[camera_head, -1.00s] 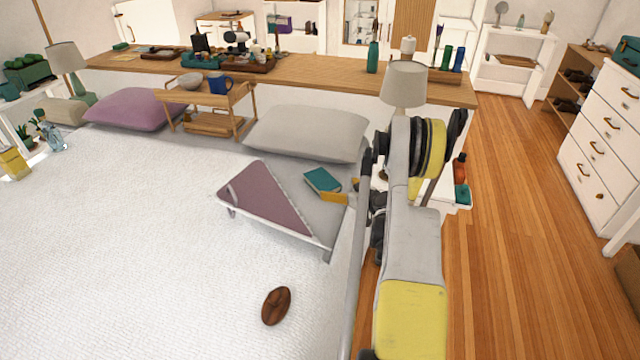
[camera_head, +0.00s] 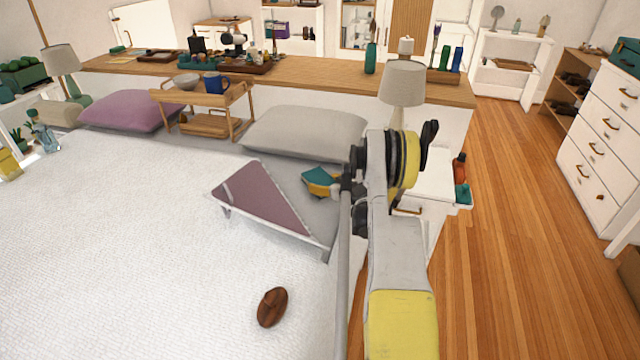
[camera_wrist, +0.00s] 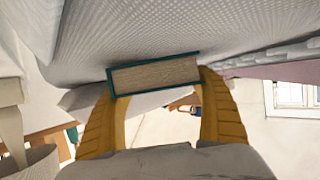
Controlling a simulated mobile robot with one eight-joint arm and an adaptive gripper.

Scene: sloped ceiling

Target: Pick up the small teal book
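The small teal book (camera_head: 316,174) lies on the grey bedding just right of the mauve-topped bed tray, in front of the grey pillow. My gripper (camera_head: 322,188) has come in low from the right, and its yellow fingers overlap the book's near edge in the head view. In the wrist view the book (camera_wrist: 155,75) shows its pale page edges and teal cover at the tips of my gripper (camera_wrist: 161,84). The two fingers are wide apart, one near each end of the book. A firm hold is not visible.
The bed tray (camera_head: 262,195) stands close to the left of the book. The grey pillow (camera_head: 305,132) is behind it. A lamp (camera_head: 403,83) and white nightstand (camera_head: 425,190) stand to the right. A brown oval object (camera_head: 272,307) lies on the white bedspread.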

